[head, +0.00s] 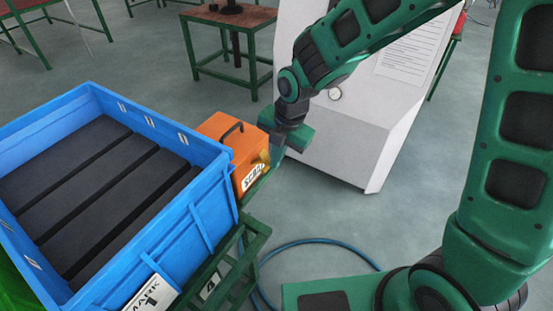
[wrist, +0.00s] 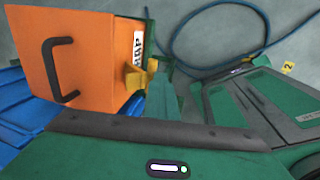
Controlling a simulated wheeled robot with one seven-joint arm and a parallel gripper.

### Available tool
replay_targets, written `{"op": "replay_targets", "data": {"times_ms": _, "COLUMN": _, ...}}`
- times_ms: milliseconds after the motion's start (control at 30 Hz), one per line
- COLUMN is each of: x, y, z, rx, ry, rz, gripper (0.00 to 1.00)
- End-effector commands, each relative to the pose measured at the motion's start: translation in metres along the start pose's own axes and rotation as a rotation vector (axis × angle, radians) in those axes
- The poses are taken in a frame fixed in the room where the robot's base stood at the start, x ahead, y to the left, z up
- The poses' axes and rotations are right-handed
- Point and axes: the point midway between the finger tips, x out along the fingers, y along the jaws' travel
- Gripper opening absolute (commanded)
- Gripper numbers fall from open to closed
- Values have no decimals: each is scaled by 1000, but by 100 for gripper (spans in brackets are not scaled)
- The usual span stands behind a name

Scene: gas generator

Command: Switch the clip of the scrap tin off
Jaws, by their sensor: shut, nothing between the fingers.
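The scrap tin (head: 228,146) is an orange box with a black handle and a white label, beside the blue crate. In the wrist view the tin (wrist: 85,65) fills the upper left, its handle towards me. The yellow clip (wrist: 138,76) sticks out from the tin's labelled side, beside the label. My gripper (head: 277,157) is shut and empty at the tin's right side. In the wrist view its green fingers (wrist: 161,90) reach down right beside the clip. I cannot tell whether they touch it. The gripper hides part of that side in the head view.
The blue crate (head: 200,209) with dark bars inside stands left of the tin. A green metal frame (head: 246,243) is below. A blue hose (head: 315,241) lies on the floor. A pale cabinet (head: 345,130) stands behind my gripper. Open floor lies right of the tin.

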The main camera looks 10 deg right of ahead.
Motion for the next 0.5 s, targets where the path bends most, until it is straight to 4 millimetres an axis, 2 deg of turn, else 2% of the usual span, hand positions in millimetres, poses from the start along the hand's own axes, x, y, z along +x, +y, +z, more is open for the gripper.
{"op": "replay_targets", "data": {"times_ms": 33, "x": 0, "y": 7, "z": -1, "rx": -5, "ry": 0, "rz": 11, "gripper": 0}}
{"op": "replay_targets", "data": {"times_ms": 200, "x": -1, "y": 15, "z": -2, "rx": -7, "ry": 1, "rz": 17, "gripper": 0}}
{"op": "replay_targets", "data": {"times_ms": 500, "x": -1, "y": 17, "z": -4, "rx": -13, "ry": 5, "rz": 19, "gripper": 0}}
